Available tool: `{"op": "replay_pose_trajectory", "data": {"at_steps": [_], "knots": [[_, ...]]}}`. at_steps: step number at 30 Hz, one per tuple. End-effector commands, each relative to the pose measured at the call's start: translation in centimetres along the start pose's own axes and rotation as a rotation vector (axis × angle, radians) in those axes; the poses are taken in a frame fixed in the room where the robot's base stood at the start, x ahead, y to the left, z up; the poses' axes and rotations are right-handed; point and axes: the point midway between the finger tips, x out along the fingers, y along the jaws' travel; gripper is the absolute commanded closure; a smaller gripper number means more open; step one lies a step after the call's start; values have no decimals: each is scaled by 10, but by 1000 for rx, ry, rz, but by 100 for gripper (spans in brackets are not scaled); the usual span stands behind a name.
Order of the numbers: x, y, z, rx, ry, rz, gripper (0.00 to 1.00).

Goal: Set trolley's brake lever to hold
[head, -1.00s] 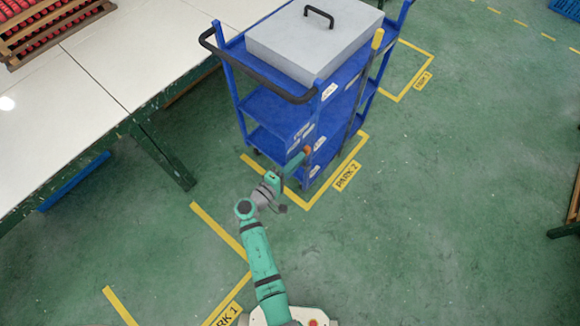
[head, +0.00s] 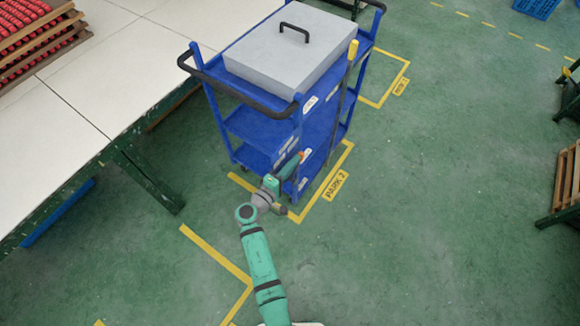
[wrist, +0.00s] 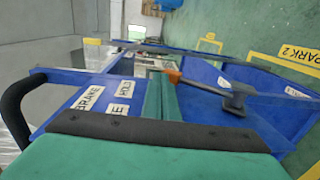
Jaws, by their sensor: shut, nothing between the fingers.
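The blue trolley (head: 262,128) stands ahead of me, with a grey lidded box (head: 290,50) on its top. Its brake lever (wrist: 208,87) shows in the wrist view as a grey bar with an orange end and a dark pivot block. The orange end (head: 302,154) also shows in the head view, low at the trolley's near corner. White labels reading BRAKE (wrist: 88,98) and HOLD (wrist: 126,88) are on the trolley's side. My gripper (head: 295,162) is shut and empty, right beside the lever's orange end. I cannot tell whether they touch.
A yellow-tipped pole (head: 353,49) stands along the trolley's right side. A long white table (head: 75,110) is on the left. Yellow floor lines mark PARK 2 (head: 335,186) beneath the trolley. The green floor to the right is clear up to a wooden rack (head: 566,180).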

Motion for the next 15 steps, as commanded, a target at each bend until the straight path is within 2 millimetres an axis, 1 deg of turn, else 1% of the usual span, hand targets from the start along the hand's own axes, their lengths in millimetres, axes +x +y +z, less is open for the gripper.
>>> {"op": "replay_pose_trajectory", "data": {"at_steps": [8, 11, 15], "knots": [[-2, 2, 0, 0, -1, 0, 100], [-9, 6, 0, 0, -1, 0, 100], [-26, 17, -3, 2, -1, 1, 100]]}}
